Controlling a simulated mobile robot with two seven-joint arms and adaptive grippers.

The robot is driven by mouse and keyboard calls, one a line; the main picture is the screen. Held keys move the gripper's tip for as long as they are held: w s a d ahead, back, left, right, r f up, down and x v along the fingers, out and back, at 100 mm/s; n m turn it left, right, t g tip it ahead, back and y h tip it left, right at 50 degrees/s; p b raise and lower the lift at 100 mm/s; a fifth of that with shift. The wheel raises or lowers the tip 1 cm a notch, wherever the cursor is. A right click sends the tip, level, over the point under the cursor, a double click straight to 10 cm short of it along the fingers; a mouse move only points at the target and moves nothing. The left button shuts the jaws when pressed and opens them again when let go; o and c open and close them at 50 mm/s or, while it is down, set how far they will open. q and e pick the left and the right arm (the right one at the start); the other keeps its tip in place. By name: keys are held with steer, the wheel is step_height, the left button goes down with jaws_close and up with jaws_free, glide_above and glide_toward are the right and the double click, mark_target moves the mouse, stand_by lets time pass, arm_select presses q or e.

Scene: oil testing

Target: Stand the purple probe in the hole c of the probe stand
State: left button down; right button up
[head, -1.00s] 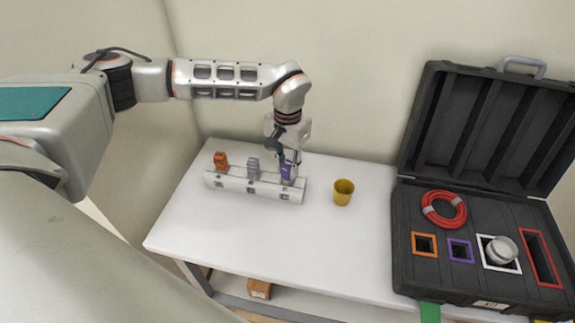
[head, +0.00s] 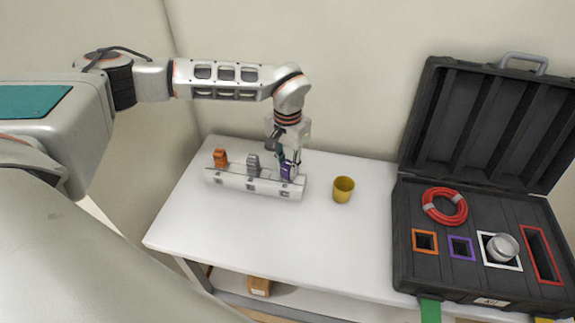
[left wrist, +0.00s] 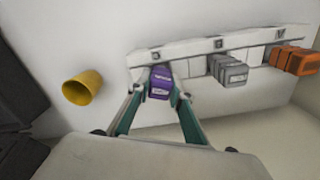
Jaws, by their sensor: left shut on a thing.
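The purple probe (head: 287,171) is at the right end of the white probe stand (head: 233,184), upright in the head view. It also shows in the left wrist view (left wrist: 160,83), between my fingertips. My left gripper (head: 289,165) is shut on it from above, its fingers on either side. The probe's lower end is hidden in or behind the stand's right-end position. The stand's hole letters are too small to read in the head view. My right gripper is not in view.
An orange probe (head: 220,158) and a grey probe (head: 253,164) stand in the same stand. A yellow cup (head: 343,189) is right of the stand. An open black case (head: 414,262) with a red coil (head: 445,206) is at the right. The table front is clear.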

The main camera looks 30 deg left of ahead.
arm_select(q)
steer(key=c, duration=2.1)
jaws_free()
step_height(320, 180, up, 4)
steer(key=p, duration=0.3)
steer(key=shift+p, duration=0.35)
steer(key=shift+r+p, duration=0.8)
steer(key=shift+r, duration=2.7)
steer(key=shift+s, duration=0.1)
